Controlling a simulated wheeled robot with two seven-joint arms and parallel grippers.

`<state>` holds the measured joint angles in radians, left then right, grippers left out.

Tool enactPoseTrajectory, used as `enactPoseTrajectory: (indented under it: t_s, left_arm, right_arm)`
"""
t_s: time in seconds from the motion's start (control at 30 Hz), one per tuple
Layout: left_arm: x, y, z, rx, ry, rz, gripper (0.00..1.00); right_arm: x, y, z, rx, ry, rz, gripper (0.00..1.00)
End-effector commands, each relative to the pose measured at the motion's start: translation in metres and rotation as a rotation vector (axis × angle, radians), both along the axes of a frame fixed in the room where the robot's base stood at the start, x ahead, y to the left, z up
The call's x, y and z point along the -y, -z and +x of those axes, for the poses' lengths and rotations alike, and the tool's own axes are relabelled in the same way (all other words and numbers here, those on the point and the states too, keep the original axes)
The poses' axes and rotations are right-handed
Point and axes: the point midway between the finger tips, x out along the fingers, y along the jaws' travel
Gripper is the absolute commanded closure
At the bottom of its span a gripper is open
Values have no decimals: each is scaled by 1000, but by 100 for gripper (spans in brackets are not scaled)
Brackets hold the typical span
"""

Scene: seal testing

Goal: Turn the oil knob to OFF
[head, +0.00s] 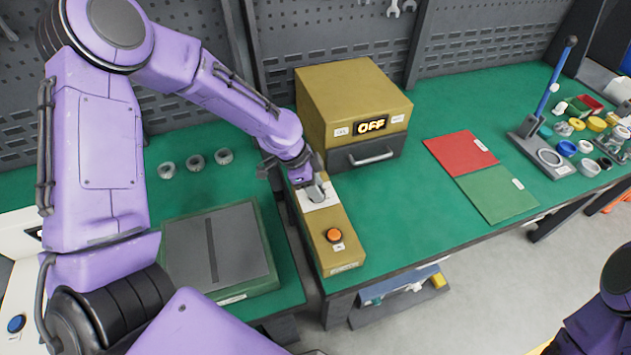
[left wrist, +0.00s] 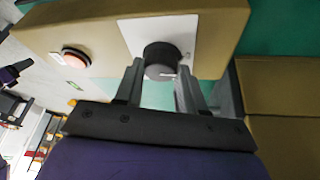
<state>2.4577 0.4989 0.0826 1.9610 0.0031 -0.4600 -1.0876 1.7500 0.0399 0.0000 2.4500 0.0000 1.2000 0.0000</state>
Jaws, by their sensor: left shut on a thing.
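The oil knob (left wrist: 160,58) is a dark round knob with a small white mark. It sits on a white plate on a tan control box (head: 337,248). My left gripper (head: 317,192) is at this plate in the head view and hides the knob there. In the left wrist view its two fingers (left wrist: 157,82) stand on either side of the knob, shut on it. The tan machine (head: 340,95) behind has a display (head: 371,125) that reads OFF. My right gripper is not in view.
An orange button (head: 333,235) is on the same control box, nearer the front. A red mat (head: 460,152) and a green mat (head: 497,192) lie to the right. Several small rings and a blue-handled press (head: 548,100) stand farther right. A dark plate (head: 218,250) lies left.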

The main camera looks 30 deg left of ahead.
Motion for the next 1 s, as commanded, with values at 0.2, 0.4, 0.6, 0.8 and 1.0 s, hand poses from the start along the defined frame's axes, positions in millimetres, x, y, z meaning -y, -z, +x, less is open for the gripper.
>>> enactPoseTrajectory:
  t_s: [0.2,0.4,0.6,0.8,1.0]
  left_arm:
    - [0,2,-4,-10,-85,2,91]
    - [0,3,-4,-10,-122,1,91]
    - [0,4,-4,-11,-130,1,91]
    - [0,4,-4,-11,-129,1,91]
    - [0,3,-3,-9,-129,1,36]
  right_arm:
    - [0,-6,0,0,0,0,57]
    - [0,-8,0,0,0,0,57]
    - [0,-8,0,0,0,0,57]
    - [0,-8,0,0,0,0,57]
    - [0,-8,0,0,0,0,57]
